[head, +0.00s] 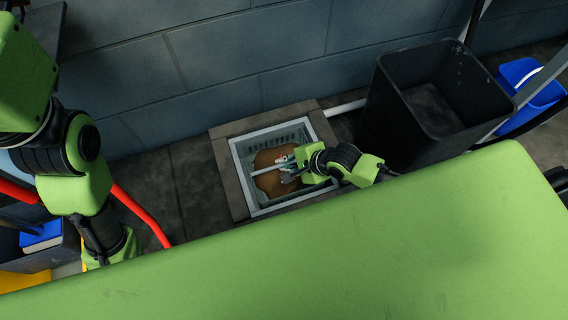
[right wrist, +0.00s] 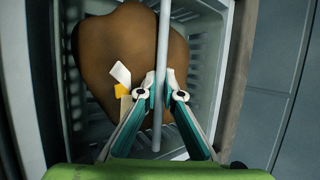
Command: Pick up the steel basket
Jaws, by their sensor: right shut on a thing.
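The grey steel basket (head: 241,160) sits in a square frame in the floor, with slotted walls and a thin bar (head: 266,169) across its top. A large brown lump (head: 268,182) lies inside it. The basket wall also shows in the right wrist view (right wrist: 205,70). My right gripper (head: 289,168) is over the basket; in the right wrist view its two fingers (right wrist: 163,88) are shut around the bar (right wrist: 162,50), one on each side. Part of the basket is hidden behind my right gripper. My left arm shows at the left, but its gripper is out of view.
A tall black bin (head: 385,115) stands right of the basket, with a blue bin (head: 533,95) beyond it. A block wall (head: 260,50) runs behind. The floor left of the basket (head: 185,180) is clear. Red tubing (head: 140,215) lies further left.

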